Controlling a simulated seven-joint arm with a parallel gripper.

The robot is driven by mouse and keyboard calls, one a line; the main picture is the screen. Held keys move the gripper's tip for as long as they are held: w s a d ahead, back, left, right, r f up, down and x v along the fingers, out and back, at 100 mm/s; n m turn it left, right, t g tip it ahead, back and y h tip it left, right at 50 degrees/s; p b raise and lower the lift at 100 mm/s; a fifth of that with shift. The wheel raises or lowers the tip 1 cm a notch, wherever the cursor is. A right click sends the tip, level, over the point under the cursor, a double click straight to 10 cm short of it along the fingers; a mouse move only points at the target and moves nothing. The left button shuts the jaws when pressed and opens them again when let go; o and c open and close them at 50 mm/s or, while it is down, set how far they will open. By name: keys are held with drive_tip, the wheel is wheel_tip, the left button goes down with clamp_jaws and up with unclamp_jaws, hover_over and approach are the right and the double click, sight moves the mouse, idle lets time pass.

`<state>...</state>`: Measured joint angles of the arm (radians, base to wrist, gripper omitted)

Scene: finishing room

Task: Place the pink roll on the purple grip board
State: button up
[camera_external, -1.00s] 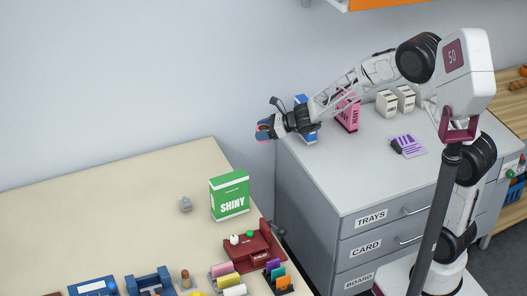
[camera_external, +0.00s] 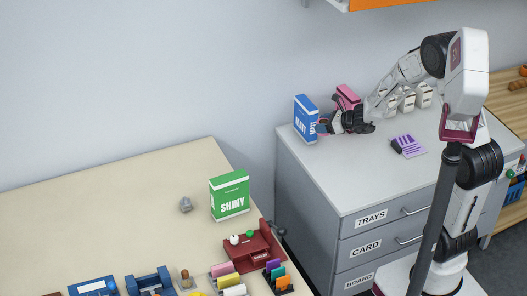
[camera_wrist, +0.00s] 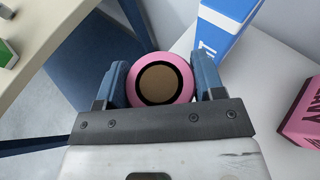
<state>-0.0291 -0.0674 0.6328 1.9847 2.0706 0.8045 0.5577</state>
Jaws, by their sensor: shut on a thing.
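The pink roll (camera_wrist: 162,79) sits between the two blue fingers of my gripper (camera_wrist: 163,82) in the wrist view, its round end with a dark ring and brown core facing the camera. My gripper (camera_external: 323,126) is shut on it above the far left of the grey cabinet top, in front of the blue box. The roll is mostly hidden by the gripper in the external view. The purple grip board (camera_external: 411,145) lies flat on the cabinet top, to the right of and nearer than my gripper, with a dark piece at its left end.
A blue MATT box (camera_external: 304,113), a pink box (camera_external: 347,96) and small white boxes (camera_external: 407,102) stand along the back of the cabinet (camera_external: 365,190). The beige table (camera_external: 110,215) holds a green SHINY box (camera_external: 230,195) and racks. The cabinet top around the board is clear.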

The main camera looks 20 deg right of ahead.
drive_tip(key=s+d+f+m+t+h, duration=0.15)
drive_tip(key=s+d, duration=0.35)
drive_tip(key=d, duration=0.5)
drive_tip(key=s+d+f+m+t+h, duration=0.15)
drive_tip(key=s+d, duration=0.25)
drive_tip(key=d, duration=0.7)
drive_tip(key=shift+s+d+f+m+t+h, duration=0.15)
drive_tip(key=shift+s+d+f+m+h, duration=0.45)
drive_tip(key=shift+s+d, duration=1.7)
drive_tip(key=shift+s+d+f+m+t+h, duration=0.2)
drive_tip(key=shift+s+d+f+m+h, duration=0.35)
drive_tip(key=shift+s+d, duration=1.8)
drive_tip(key=shift+s+d+f+m+t+h, duration=0.15)
drive_tip(key=shift+s+d+f+m+h, duration=0.45)
drive_tip(key=shift+s+d, duration=1.7)
drive_tip(key=shift+s+a+r, duration=0.2)
drive_tip(key=shift+s+a, duration=0.15)
drive_tip(key=shift+a, duration=0.1)
hover_over(411, 143)
drive_tip(key=shift+d+f, duration=0.1)
drive_tip(key=shift+f, duration=0.6)
drive_tip(key=shift+f, duration=0.15)
drive_tip(key=shift+f, duration=1.65)
